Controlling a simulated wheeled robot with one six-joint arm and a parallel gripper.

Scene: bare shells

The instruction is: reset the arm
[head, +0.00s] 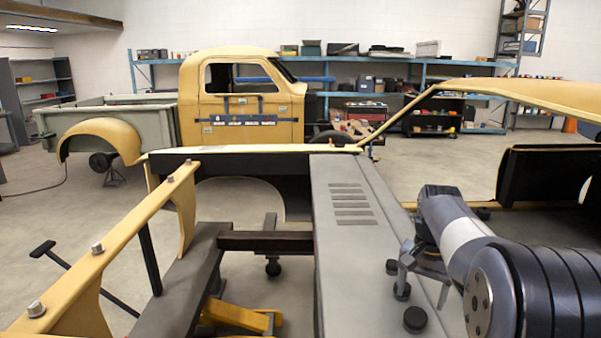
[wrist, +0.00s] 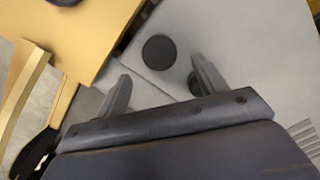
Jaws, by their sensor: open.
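My gripper (head: 422,288) hangs at the end of my arm, over the right edge of the grey vented panel in the head view. In the wrist view my gripper (wrist: 163,86) shows two grey fingers spread apart, with nothing held between them. A round black disc (wrist: 160,50) lies on the grey surface beyond the gap between the fingers. A second dark disc is partly hidden by the right finger. In the head view a black disc (head: 416,320) sits on the panel in front of the gripper, and another black disc (head: 392,267) sits to its left.
The grey panel (head: 345,255) runs away from me, with yellow body frames (head: 115,250) on the left and a yellow roof pillar (head: 405,110) on the right. A yellow truck cab (head: 240,105) stands behind. Blue shelving (head: 400,62) lines the back wall. Open floor (head: 430,160) lies between.

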